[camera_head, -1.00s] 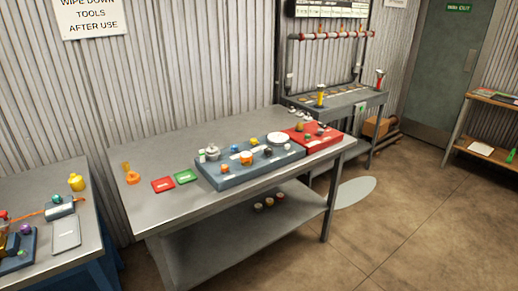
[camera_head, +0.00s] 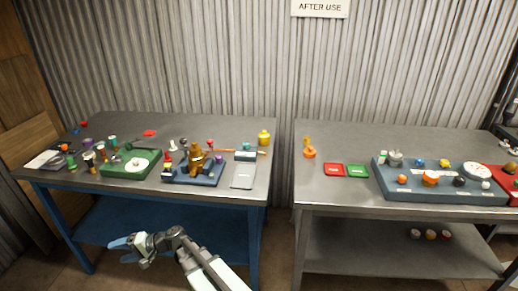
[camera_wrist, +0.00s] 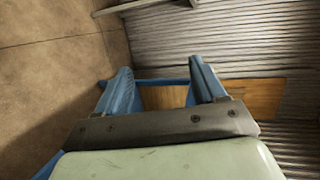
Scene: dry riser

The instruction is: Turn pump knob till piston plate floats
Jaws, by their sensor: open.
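My gripper (camera_head: 118,251) is low in front of the left bench, below its top and pointing left. It is empty, and in the wrist view its two blue fingers (camera_wrist: 160,72) are apart. On the right bench a blue-grey base block (camera_head: 440,194) carries an orange knob (camera_head: 430,178), a white round disc (camera_head: 477,171), a metal pot-like part (camera_head: 395,158) and several small coloured knobs. I cannot tell which of these is the pump knob or the piston plate. My gripper is far to the left of this block and touches nothing.
The left bench (camera_head: 262,185) holds a green block (camera_head: 118,168) with a white disc, a dark blue block (camera_head: 180,178) with a brown figure, and many small parts. Red (camera_head: 334,170) and green (camera_head: 357,171) pads lie on the right bench. A narrow gap separates the benches.

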